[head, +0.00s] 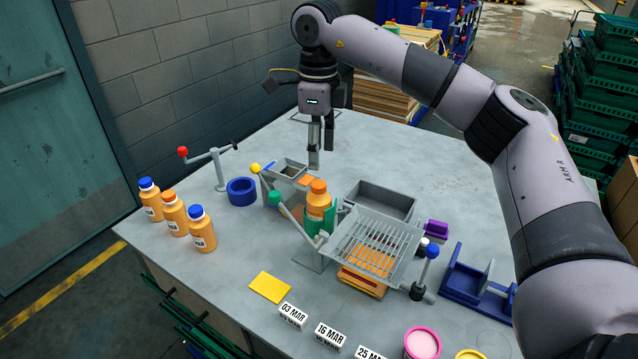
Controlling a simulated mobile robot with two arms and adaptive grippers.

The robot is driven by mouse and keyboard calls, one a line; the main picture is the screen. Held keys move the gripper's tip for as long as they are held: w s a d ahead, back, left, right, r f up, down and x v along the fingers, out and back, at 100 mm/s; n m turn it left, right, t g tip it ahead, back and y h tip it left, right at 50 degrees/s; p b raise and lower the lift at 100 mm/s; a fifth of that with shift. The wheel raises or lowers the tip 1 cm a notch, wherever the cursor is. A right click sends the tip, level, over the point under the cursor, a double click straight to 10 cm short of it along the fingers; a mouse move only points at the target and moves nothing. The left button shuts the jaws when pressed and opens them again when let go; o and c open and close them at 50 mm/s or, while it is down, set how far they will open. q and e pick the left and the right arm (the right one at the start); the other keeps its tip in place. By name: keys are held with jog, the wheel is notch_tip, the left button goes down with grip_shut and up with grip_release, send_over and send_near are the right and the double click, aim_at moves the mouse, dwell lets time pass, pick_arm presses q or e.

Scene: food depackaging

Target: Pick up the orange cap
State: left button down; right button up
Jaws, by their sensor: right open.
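An orange cap (319,186) sits on an orange bottle (318,205) that stands upright in a green holder (313,226) near the middle of the table. Another orange cap (169,196) is on the middle bottle (175,214) of three at the left; the other two have blue caps. My right gripper (321,158) points down, open and empty, above and behind the held bottle, apart from its cap. My left gripper is not in view.
Around the holder are a grey funnel-like tray (288,171), a lever with a green knob (275,198), a wire rack (372,243) and a grey bin (381,200). A blue ring (241,191) lies left. The table's back right is clear.

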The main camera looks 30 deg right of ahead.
aim_at(319, 184)
jog(key=shift+s+f, duration=0.1)
jog(key=shift+f, duration=0.7)
jog(key=shift+a+f+p, duration=0.1)
jog(key=shift+f+p, duration=0.5)
notch_tip(319, 184, down, 4)
jog(key=shift+s+r+p, duration=0.15)
jog(key=shift+r+p, duration=0.05)
jog(key=shift+p, duration=0.55)
jog(key=shift+f, duration=0.3)
jog(key=shift+c, duration=0.2)
jog(key=c, duration=0.8)
